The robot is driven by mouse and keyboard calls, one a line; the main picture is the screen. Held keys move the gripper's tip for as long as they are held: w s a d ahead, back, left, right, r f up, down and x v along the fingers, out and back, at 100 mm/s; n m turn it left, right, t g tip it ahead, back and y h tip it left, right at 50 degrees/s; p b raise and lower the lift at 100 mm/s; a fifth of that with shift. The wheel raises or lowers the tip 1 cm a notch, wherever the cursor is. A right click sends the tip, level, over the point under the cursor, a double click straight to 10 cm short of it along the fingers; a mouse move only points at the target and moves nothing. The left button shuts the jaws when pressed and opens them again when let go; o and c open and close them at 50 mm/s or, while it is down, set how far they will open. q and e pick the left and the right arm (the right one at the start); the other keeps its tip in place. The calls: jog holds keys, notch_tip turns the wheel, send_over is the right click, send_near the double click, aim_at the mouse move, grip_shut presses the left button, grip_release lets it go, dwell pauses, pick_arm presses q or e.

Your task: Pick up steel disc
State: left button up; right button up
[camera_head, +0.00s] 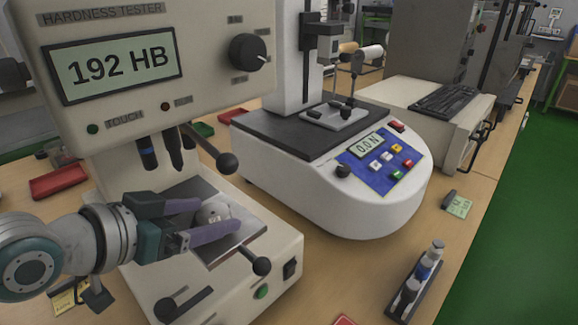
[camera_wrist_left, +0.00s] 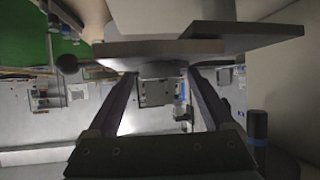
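The steel disc (camera_head: 211,212) is small, round and grey. It sits on the metal plate (camera_head: 245,231) of the hardness tester (camera_head: 110,50), below the tester's dark probes. My left gripper (camera_head: 219,213) reaches in from the left, with its two purple-grey fingers on either side of the disc. In the left wrist view the fingers are spread, and the disc (camera_wrist_left: 161,71) shows between their tips. I cannot tell whether either finger touches it. My right gripper is not in view.
The tester's body and lever knobs (camera_head: 228,162) are close around the gripper. A white force tester (camera_head: 330,205) stands to the right. A rack of small bottles (camera_head: 418,285) is at the front right. A red tray (camera_head: 58,184) lies at the left.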

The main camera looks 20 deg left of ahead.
pick_arm(q)
grip_shut()
dwell(0.5)
jog(key=shift+r, duration=0.15)
